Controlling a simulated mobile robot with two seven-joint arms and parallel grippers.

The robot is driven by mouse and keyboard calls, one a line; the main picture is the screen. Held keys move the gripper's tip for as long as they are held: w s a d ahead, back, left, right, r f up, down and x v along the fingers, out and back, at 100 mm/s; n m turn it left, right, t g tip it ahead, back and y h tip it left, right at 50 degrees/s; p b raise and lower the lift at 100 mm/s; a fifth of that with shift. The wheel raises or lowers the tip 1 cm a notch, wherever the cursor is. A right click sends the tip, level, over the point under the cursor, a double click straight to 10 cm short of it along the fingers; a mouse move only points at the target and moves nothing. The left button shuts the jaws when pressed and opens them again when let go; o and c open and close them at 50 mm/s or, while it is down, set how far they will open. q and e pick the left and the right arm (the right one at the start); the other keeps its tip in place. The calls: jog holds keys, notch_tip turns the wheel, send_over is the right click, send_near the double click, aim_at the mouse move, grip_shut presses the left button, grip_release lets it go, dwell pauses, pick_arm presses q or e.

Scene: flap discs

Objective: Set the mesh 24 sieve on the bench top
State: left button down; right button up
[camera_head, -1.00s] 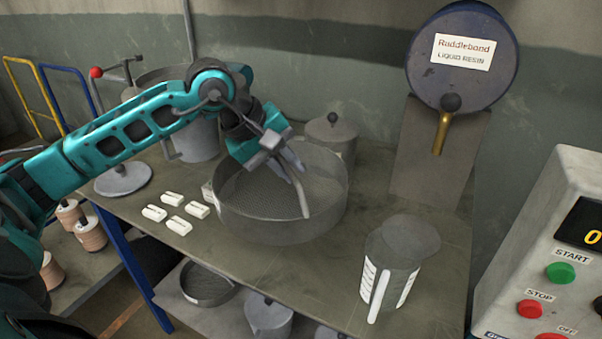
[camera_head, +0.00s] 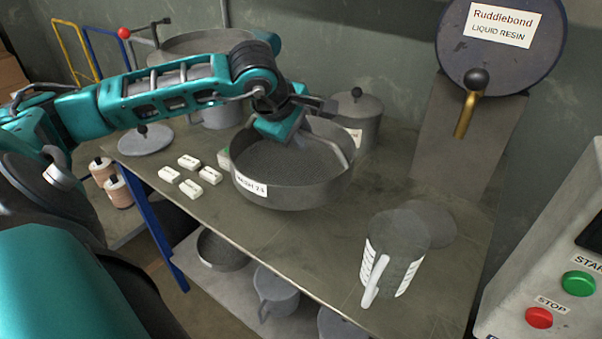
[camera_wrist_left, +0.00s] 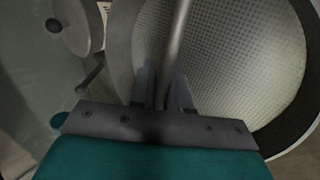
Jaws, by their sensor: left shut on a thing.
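The mesh 24 sieve (camera_head: 318,198) is a wide round grey pan with a mesh floor and a white label on its front left. It appears in the middle of the head view, over the bench top (camera_head: 290,245); I cannot tell whether its base touches the bench. My left gripper (camera_head: 300,132) reaches in over the sieve's far side. In the left wrist view the gripper (camera_wrist_left: 160,95) is shut on the sieve's thin bar handle (camera_wrist_left: 176,35), with the mesh (camera_wrist_left: 225,60) below and to the right. My right gripper is not in view.
Several small white blocks (camera_head: 190,188) lie left of the sieve. A lidded pot (camera_head: 358,118) stands behind it. A clear measuring jug (camera_head: 392,255) stands at the front right, with a resin drum (camera_head: 500,60) behind. Bare bench lies between sieve and jug.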

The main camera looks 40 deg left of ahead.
aim_at(297, 168)
pick_arm(q)
notch_tip(297, 168, down, 9)
jog(key=shift+r, duration=0.1)
dwell(0.3)
jog(key=shift+f+b, duration=0.2)
jog(key=shift+b, duration=0.2)
jog(key=c, duration=1.1)
grip_release()
jog(key=v, duration=1.2)
jog(key=shift+w, duration=0.15)
jog(key=shift+r, duration=0.15)
